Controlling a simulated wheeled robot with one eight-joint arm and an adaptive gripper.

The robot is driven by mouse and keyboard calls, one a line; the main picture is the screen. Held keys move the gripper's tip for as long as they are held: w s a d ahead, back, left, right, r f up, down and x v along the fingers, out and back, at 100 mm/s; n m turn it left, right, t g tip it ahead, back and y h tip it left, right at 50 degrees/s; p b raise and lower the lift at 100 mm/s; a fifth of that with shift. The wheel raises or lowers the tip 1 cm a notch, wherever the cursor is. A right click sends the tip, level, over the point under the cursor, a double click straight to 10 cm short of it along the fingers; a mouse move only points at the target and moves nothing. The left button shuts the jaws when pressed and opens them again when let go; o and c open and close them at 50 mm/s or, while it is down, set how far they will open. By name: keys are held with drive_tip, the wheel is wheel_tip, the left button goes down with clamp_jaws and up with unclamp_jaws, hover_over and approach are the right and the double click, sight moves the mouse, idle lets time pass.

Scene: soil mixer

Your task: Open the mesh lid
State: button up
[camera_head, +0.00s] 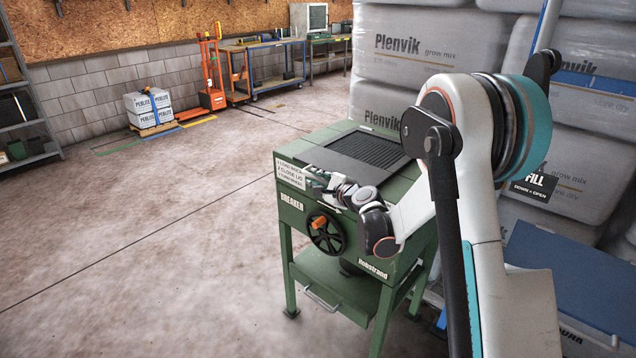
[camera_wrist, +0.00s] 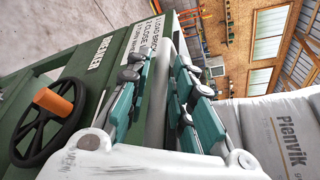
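The mesh lid (camera_head: 365,150) is a dark slatted panel lying flat and closed on top of the green breaker machine (camera_head: 292,205). My gripper (camera_head: 314,180) is at the machine's front left top edge, beside the white instruction sign (camera_head: 290,174). In the wrist view my gripper (camera_wrist: 166,62) has its two green-padded fingers apart, with a pale grey edge running between them. I cannot tell whether they touch it. The lid's near edge is partly hidden behind my gripper and arm.
A black handwheel with an orange knob (camera_head: 318,224) is on the machine's front, below my gripper. Stacked Plenvik bags (camera_head: 410,50) stand close behind the machine. A blue lid or bin (camera_head: 570,275) is at the right. The floor to the left is clear.

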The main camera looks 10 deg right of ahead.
drive_tip(key=shift+w+a, duration=0.1)
drive_tip(key=shift+w, duration=0.15)
clamp_jaws()
drive_tip(key=w+d+r+m+g+y+p, duration=0.1)
drive_tip(key=w+d+r+m+p, duration=0.15)
drive_tip(key=r+p, duration=0.7)
drive_tip(key=w+d+r+m+g+y+p, duration=0.1)
drive_tip(key=w+d+r+m+p, duration=0.3)
drive_tip(key=r, duration=1)
drive_tip(key=w+d+r+m+g+y+p, duration=0.1)
drive_tip(key=w+d+r+p, duration=0.3)
drive_tip(key=d+r, duration=0.3)
drive_tip(key=w+d+r+m+g+y+p, duration=0.1)
drive_tip(key=w+d+r+p, duration=0.3)
drive_tip(key=d+r+p, duration=0.3)
drive_tip(key=shift+w+r, duration=0.25)
drive_tip(key=shift+r, duration=0.55)
